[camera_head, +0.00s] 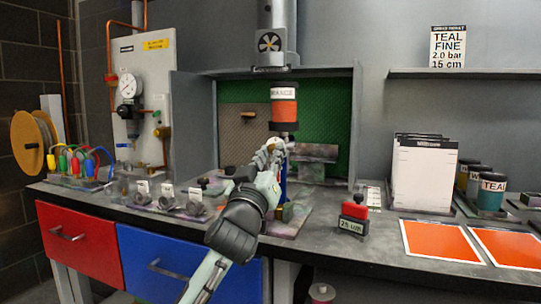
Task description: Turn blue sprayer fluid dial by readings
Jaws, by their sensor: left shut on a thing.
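The blue sprayer (283,180) stands upright at the front of the spray booth, mostly hidden behind my left arm. An orange cup (284,108) with a white label sits on top of it. My left gripper (275,150) is at the sprayer just below the cup and is shut on part of it. The fluid dial is hidden or too small to make out, so I cannot tell which part is between the fingers. A card (448,47) on the shelf reads "TEAL FINE 2.0 bar 15 cm". A pressure gauge (130,85) hangs on the left panel. My right gripper is out of view.
Several small sprayer parts (168,199) stand left of my arm. A red-topped block (354,214) marked "25 cm" stands to the right. Orange panels (440,241), a white pad (423,175) and a teal cup (490,194) occupy the right side. Colored hoses (75,160) are at left.

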